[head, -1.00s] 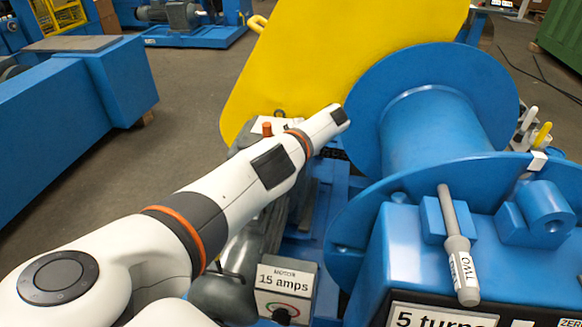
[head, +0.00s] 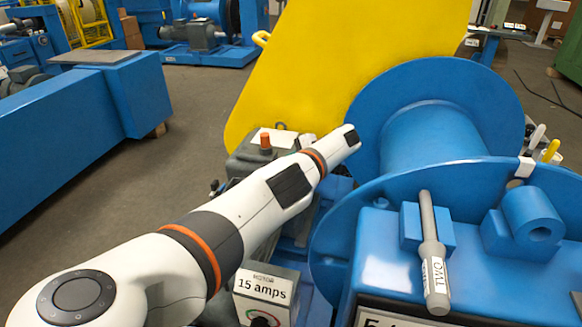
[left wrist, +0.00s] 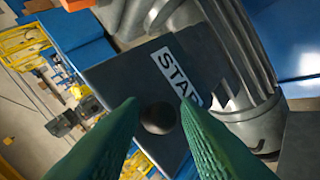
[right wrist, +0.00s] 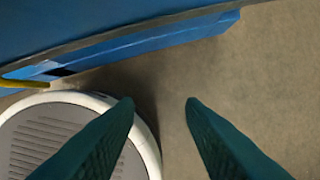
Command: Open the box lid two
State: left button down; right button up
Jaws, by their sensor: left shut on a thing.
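In the left wrist view, my left gripper (left wrist: 158,112) is shut on a dark round knob (left wrist: 159,119). The knob stands on a flat dark grey plate (left wrist: 120,75) with a white label (left wrist: 176,74) that reads "STAR", its end hidden by a finger. In the head view my left arm reaches toward the blue reel, and its fingers are hidden. A grey rod handle marked "TWO" (head: 433,250) rests on the blue housing (head: 400,275) at the right. My right gripper (right wrist: 160,103) is open and empty above the floor. I cannot tell which part is the box lid.
A large blue reel (head: 430,140) and a yellow panel (head: 330,60) stand ahead. A motor box marked "15 amps" (head: 263,290) is below my arm. A grey box with an orange knob (head: 265,143) is behind it. Open floor (head: 195,120) lies left.

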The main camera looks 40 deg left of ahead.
pick_arm(q)
jog(key=shift+s+f+g, duration=0.15)
jog(key=shift+s+f, duration=0.15)
jog(key=shift+f, duration=0.2)
jog(key=shift+s+f+g, duration=0.15)
jog(key=shift+s+f, duration=0.1)
jog(key=shift+f, duration=0.25)
pick_arm(e)
jog(key=shift+d+r, duration=0.1)
jog(key=shift+r, duration=0.4)
jog(key=shift+w, duration=0.1)
pick_arm(q)
jog(key=c, duration=1.2)
grip_release()
jog(key=shift+a, duration=0.15)
jog(key=shift+c, duration=0.2)
jog(key=shift+a+f, duration=0.25)
jog(key=shift+f, duration=0.05)
pick_arm(e)
jog(key=shift+w+a, duration=0.1)
jog(key=shift+a, duration=0.1)
pick_arm(q)
jog(key=shift+w, duration=0.1)
